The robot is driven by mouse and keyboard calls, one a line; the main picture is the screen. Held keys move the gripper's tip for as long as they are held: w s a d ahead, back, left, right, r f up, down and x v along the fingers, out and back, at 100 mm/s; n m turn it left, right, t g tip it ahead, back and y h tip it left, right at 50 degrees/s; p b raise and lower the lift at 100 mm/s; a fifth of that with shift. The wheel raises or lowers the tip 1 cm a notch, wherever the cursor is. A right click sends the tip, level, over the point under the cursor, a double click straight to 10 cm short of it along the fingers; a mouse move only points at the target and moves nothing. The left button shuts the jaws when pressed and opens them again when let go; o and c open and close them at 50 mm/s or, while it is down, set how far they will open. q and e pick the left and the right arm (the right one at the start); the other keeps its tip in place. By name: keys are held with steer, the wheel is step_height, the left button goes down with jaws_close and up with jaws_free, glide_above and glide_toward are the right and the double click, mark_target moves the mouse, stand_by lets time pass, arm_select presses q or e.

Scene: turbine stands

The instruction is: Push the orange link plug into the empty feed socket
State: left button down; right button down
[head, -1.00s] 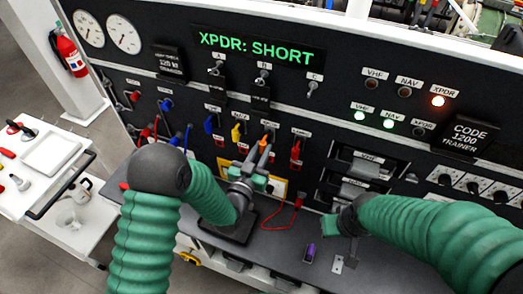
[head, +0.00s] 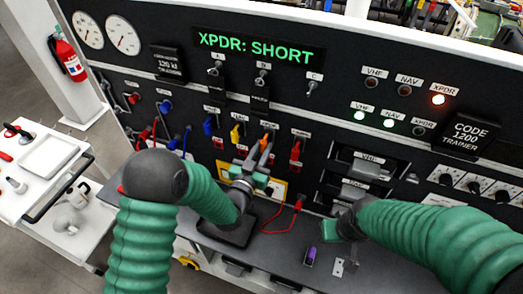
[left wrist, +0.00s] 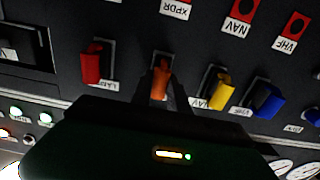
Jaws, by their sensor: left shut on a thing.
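The orange link plug (head: 264,144) is at the panel, in the row with the blue, yellow and red plugs. My left gripper (head: 256,172) is at the panel around it. In the left wrist view the orange plug (left wrist: 161,80) stands between the two dark fingers, which are shut on it. Its tip is against or close to the panel; how deep it sits I cannot tell. Labelled red sockets, NAV (left wrist: 243,16) and VHF (left wrist: 296,25), show there.
A yellow plug (left wrist: 220,90) and a red plug (left wrist: 92,64) flank the orange one closely. A red cable (head: 275,215) loops below the panel. A purple piece (head: 310,254) lies on the bench (head: 275,255). The display (head: 257,45) reads XPDR: SHORT; the red XPDR lamp (head: 438,100) is lit.

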arm_select(q)
steer(key=shift+w+r, duration=0.15)
steer(key=shift+r, duration=0.15)
arm_select(e)
steer(key=shift+s+f, duration=0.1)
arm_select(q)
steer(key=c, duration=1.7)
jaws_free()
steer(key=o, duration=0.5)
steer(key=shift+w+d+f, duration=0.1)
steer(key=shift+w+f, duration=0.05)
steer(key=shift+w, duration=0.1)
steer(key=shift+c, duration=0.2)
steer(key=shift+o, duration=0.3)
steer(key=shift+w+d+f, duration=0.15)
steer(key=shift+f, duration=0.05)
steer(key=shift+o, duration=0.7)
steer(key=shift+s+r, duration=0.1)
steer(key=shift+s, duration=0.2)
arm_select(e)
steer(key=shift+w+d+f, duration=0.1)
steer(key=shift+w, duration=0.1)
